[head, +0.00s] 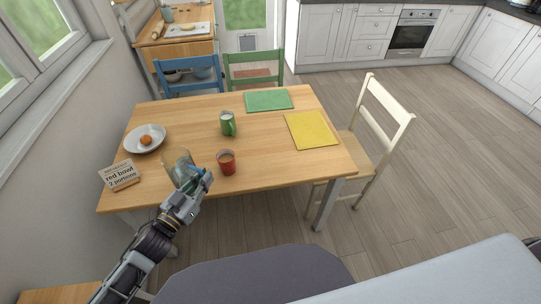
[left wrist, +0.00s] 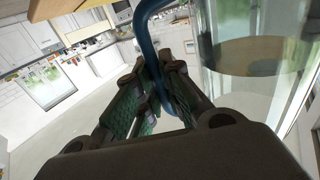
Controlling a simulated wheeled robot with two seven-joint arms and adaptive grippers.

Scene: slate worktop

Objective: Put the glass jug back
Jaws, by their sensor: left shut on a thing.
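The clear glass jug (head: 178,165) is at the front edge of the wooden table, left of the red cup. In the left wrist view its glass body (left wrist: 255,75) fills the right side, with a blue handle (left wrist: 146,28) beside it. My left gripper (head: 203,182) is shut on the blue handle; its fingers (left wrist: 157,85) close around it in the left wrist view. I cannot tell whether the jug's base touches the table. My right gripper is not in view.
On the table (head: 185,118) stand a red cup (head: 227,163) close right of the jug, a green mug (head: 227,124), a plate with an orange item (head: 146,140) and a sign (head: 119,176). Green (head: 268,100) and yellow (head: 311,131) mats lie right. Chairs surround the table.

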